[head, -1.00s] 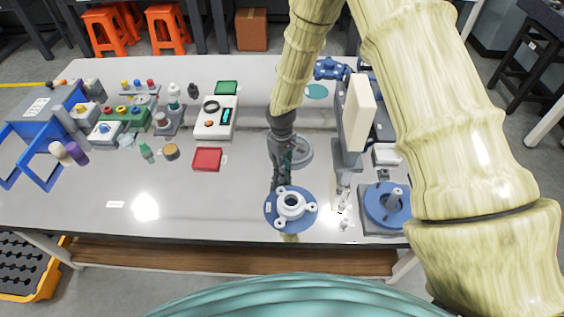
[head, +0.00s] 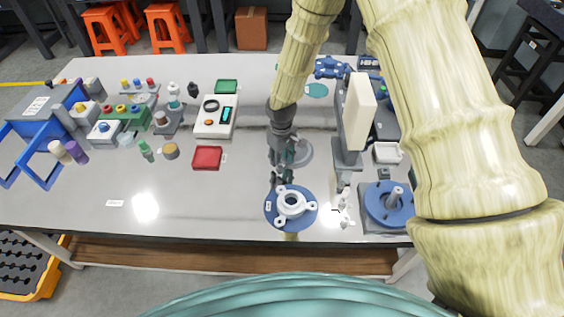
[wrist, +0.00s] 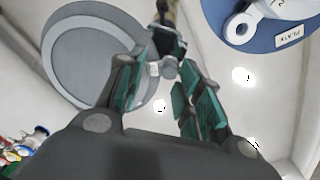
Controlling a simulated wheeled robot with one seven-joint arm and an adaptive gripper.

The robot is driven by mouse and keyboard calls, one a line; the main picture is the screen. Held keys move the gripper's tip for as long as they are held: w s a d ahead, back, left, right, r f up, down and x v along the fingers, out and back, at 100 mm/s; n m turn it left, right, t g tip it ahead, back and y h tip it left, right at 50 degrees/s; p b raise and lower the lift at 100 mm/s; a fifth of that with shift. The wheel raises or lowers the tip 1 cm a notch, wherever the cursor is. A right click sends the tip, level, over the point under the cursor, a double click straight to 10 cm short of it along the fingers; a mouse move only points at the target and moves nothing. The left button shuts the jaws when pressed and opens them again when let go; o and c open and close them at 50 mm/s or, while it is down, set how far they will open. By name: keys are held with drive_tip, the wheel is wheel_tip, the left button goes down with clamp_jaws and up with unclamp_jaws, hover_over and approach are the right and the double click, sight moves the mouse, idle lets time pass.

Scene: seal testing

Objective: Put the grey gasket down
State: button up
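My gripper (head: 281,168) is low over the table's middle, just behind the blue flanged plate. In the wrist view the two teal-padded fingers of my gripper (wrist: 162,76) stand apart, and I see no gasket clearly held between them. A round grey disc (head: 304,154) with a paler rim lies flat on the table beside the fingers, partly behind them. The disc (wrist: 88,60) fills the wrist view's upper left, its right edge behind the left finger. I cannot tell whether a separate grey gasket lies on it.
The blue plate with a white flange (head: 292,204) is in front of my gripper. A grey press (head: 350,130) and a blue round fixture (head: 388,206) stand right. A red tray (head: 207,158) and white instrument tray (head: 216,118) lie left. The table's front left is mostly clear.

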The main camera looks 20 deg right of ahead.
wheel_tip(320, 180, up, 10)
drive_tip(key=b, duration=0.1)
drive_tip(key=shift+r, duration=0.2)
drive_tip(key=shift+s, duration=0.1)
idle(0.4)
